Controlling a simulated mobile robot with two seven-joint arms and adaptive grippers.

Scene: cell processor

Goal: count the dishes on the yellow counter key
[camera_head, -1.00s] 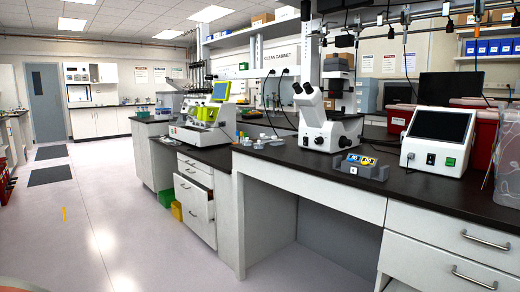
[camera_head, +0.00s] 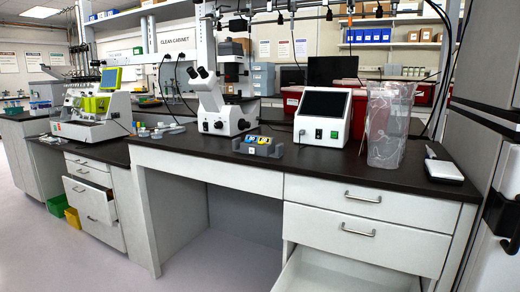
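The counter (camera_head: 258,147) is a small grey device with a yellow key and a blue key on top. It sits near the front edge of the dark bench, between the microscope and a white box with a screen. Several small pale dishes (camera_head: 160,130) lie on the bench to the left of the microscope, too small to make out one by one. Neither of my grippers shows in the head view.
The white microscope (camera_head: 212,105) stands behind the counter. The white screen box (camera_head: 322,117) and a clear bin (camera_head: 389,125) stand to its right. A lower drawer (camera_head: 335,272) is open at the front, and another drawer (camera_head: 88,200) is open at left. A knee space opens under the bench.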

